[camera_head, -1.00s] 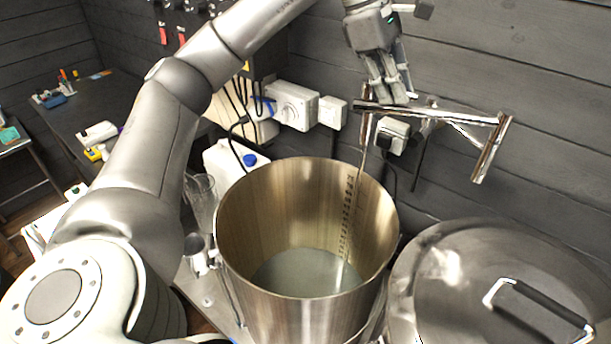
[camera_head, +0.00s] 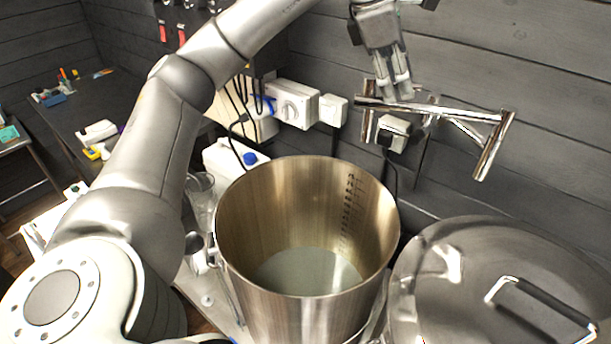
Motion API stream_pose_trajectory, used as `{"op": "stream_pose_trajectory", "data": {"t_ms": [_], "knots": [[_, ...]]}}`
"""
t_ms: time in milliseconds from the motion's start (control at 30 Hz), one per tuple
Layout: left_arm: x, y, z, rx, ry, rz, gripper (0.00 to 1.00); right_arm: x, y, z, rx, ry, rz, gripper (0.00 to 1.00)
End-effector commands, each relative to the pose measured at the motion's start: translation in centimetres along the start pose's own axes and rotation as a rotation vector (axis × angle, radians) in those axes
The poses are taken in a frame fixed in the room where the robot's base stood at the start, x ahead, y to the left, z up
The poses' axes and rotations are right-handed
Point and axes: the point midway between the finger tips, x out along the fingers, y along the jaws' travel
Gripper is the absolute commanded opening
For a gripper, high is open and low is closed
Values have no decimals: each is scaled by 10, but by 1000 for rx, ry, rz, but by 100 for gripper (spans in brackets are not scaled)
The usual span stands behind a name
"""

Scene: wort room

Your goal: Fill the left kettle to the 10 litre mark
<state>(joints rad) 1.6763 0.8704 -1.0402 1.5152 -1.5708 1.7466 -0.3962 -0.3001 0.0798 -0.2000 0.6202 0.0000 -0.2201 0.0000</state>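The left kettle (camera_head: 245,215) is an open, tall steel pot in the middle of the view. Pale water (camera_head: 308,272) covers its bottom, well below the rim. A dark scale (camera_head: 348,212) runs down its inner right wall; its numbers are too small to read, and the water surface lies near its lower end. A chrome swivel tap (camera_head: 455,113) is on the wall behind the kettle; no water stream shows from it. My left gripper (camera_head: 394,96) points down at the tap's left part, its fingers close together; touch and exact opening are unclear. My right gripper is out of view.
A second kettle with a steel lid (camera_head: 455,290) and black handle stands at the right, close beside the left kettle. A white canister (camera_head: 225,160) with a blue cap and a glass cylinder (camera_head: 202,195) stand at the left. White control boxes (camera_head: 297,105) are on the wall.

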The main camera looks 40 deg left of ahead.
Motion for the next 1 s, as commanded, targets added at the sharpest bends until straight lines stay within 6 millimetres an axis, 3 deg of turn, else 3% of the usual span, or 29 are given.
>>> {"op": "stream_pose_trajectory", "data": {"t_ms": [233,700,1000], "knots": [[-10,0,1,2,-1,0,39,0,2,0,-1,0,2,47],[-101,0,0,1,-2,0,39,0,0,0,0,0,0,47],[-120,1,0,0,0,-1,39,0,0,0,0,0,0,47]]}}
